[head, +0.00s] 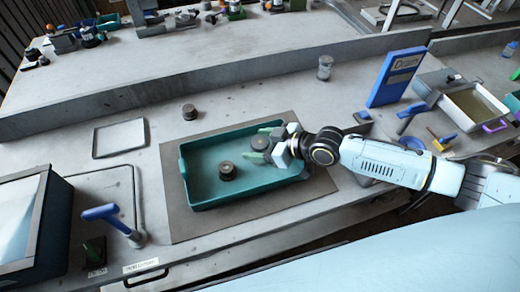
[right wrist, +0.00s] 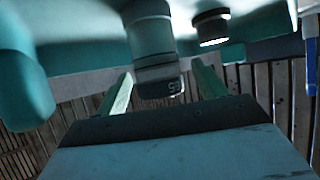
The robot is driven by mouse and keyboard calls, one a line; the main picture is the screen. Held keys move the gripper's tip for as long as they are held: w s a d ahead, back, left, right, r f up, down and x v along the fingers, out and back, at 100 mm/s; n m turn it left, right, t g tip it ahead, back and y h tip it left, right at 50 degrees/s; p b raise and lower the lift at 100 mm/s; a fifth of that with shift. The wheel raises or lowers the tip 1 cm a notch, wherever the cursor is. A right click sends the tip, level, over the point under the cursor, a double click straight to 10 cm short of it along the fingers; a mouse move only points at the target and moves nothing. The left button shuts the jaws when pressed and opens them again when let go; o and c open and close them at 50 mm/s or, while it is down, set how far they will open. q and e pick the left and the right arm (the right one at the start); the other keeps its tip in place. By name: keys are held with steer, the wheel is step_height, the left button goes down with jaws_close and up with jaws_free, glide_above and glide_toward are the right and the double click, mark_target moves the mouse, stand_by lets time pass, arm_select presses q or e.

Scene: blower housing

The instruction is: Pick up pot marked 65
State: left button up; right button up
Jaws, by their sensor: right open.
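My left gripper is out of view.
Another dark pot (head: 190,112) stands behind the tray. A flat grey tray (head: 119,138) lies to the left, with a blue-handled tool (head: 101,212) nearer. A blue box (head: 397,77) stands at the right, beyond my arm. A small jar (head: 325,67) stands at the back.

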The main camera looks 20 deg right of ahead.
steer(key=shift+c, duration=0.4)
steer(key=shift+r, duration=0.1)
steer(key=c, duration=1.2)
